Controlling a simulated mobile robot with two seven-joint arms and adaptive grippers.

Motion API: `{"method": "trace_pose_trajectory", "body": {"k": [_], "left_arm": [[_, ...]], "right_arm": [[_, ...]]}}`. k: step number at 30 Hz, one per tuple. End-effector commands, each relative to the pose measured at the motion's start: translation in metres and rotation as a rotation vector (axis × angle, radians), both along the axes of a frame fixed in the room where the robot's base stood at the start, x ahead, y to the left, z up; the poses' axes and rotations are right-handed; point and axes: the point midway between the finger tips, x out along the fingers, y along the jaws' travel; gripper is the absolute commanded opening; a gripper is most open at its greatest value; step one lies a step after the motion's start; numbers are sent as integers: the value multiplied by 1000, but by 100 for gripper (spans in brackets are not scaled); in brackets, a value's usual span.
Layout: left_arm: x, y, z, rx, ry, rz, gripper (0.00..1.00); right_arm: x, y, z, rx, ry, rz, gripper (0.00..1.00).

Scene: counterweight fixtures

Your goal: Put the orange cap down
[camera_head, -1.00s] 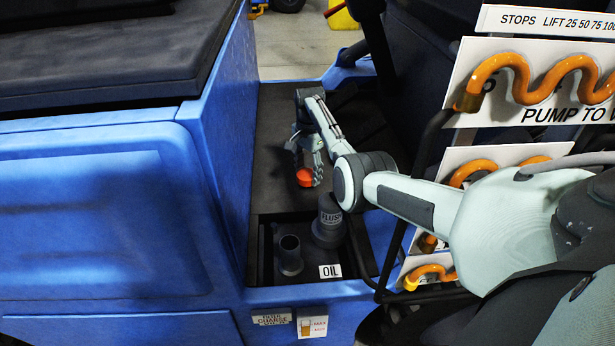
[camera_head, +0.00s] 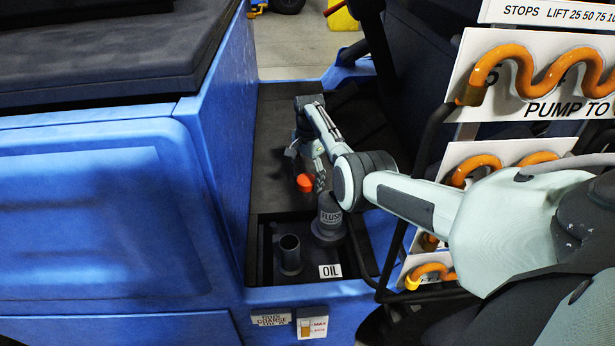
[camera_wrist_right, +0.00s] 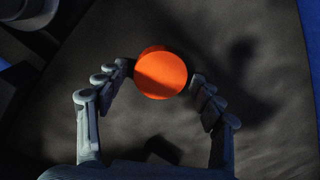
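The orange cap (camera_head: 304,183) is between the fingertips of my right gripper (camera_head: 306,178), over the dark deck beside the oil recess. In the right wrist view the round orange cap (camera_wrist_right: 160,74) sits between the two fingertips of the right gripper (camera_wrist_right: 162,75), one at each side. The fingers appear to press on it. Its shadow falls apart from it on the dark surface, so it seems held a little above. My left gripper is not in view.
An open dark filler neck (camera_head: 289,254) and a taller capped neck (camera_head: 328,220) stand in the recess (camera_head: 265,262), by an OIL label (camera_head: 330,271). A blue wall (camera_head: 228,130) rises at left. Signs with orange pipes (camera_head: 540,75) are at right. Dark deck around the cap is free.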

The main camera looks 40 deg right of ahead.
Motion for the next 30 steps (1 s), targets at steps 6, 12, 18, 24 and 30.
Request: {"method": "trace_pose_trajectory", "body": {"k": [6,12,18,24,30], "left_arm": [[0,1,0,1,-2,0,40],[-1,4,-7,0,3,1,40],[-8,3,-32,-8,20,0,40],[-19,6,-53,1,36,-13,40],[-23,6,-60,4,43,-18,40]], "right_arm": [[0,0,0,0,0,0,70],[0,0,9,0,0,0,70],[0,0,48,-2,-4,0,70],[-2,0,91,-1,-3,1,70],[-3,0,120,0,-1,1,70]]}}
